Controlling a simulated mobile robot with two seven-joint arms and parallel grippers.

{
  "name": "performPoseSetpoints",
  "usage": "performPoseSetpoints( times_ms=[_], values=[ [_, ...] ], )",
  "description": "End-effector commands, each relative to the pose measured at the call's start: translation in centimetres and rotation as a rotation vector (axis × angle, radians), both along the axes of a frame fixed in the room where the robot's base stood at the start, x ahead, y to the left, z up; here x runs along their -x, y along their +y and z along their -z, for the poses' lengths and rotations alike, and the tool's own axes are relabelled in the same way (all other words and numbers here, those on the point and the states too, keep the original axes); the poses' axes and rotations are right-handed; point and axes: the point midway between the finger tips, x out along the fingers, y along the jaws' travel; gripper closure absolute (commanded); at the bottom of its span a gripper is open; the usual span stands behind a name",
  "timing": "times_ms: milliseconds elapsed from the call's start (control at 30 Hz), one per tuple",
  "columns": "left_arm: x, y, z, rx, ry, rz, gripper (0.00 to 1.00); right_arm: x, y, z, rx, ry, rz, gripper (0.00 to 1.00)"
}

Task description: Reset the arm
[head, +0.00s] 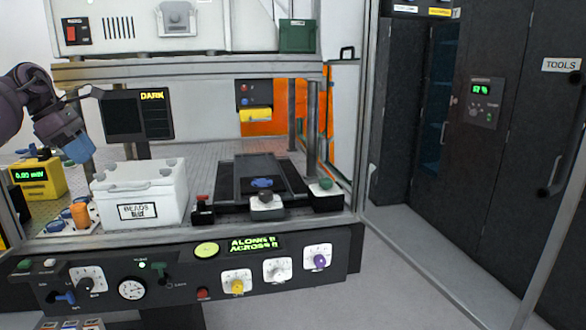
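My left gripper (77,148) comes in from the left edge in the head view. It hangs above the table, up and to the left of the white box labelled "BEADS" (150,181). Its fingers show as a small bluish block pointing down. I cannot tell whether they are apart or together, and I see nothing clearly held. My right gripper is not in view. The interferometer bench (215,149) has a dark stage with a blue part (262,183) at its middle.
A yellow meter (38,177) and an orange cylinder (81,215) stand at the left. A dark screen reading "DARK" (124,116) stands behind the gripper. The front panel (180,268) carries knobs and a green display. A frame post borders the right, before dark cabinets (520,140).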

Motion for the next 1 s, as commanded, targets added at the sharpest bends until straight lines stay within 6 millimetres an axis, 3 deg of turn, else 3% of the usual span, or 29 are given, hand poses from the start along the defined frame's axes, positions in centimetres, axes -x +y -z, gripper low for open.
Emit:
performPoseSetpoints(
  times_ms=[167,267,400,533,667,800,1000],
  values=[
    [-2.7,-2.5,-1.7,0.142,-0.123,-0.134,0.66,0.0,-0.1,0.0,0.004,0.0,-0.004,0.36],
    [-4.1,-5.0,-3.9,0.27,-0.205,-0.199,0.66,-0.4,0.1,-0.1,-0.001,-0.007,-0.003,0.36],
    [-5.9,-11.0,-7.6,0.529,-0.292,-0.259,0.66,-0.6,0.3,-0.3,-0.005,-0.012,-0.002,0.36],
    [-6.7,-16.7,-8.6,0.809,-0.274,-0.32,0.66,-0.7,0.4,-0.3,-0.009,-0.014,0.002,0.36],
    [-6.7,-21.6,-7.3,1.102,-0.165,-0.409,0.66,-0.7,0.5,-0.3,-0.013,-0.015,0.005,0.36],
    [-6.1,-25.6,-3.7,1.412,0.042,-0.551,0.66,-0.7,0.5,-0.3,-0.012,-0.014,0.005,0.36],
    [-4.5,-27.9,3.0,1.745,0.371,-0.805,0.66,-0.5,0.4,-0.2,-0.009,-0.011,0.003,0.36]
  ],
)
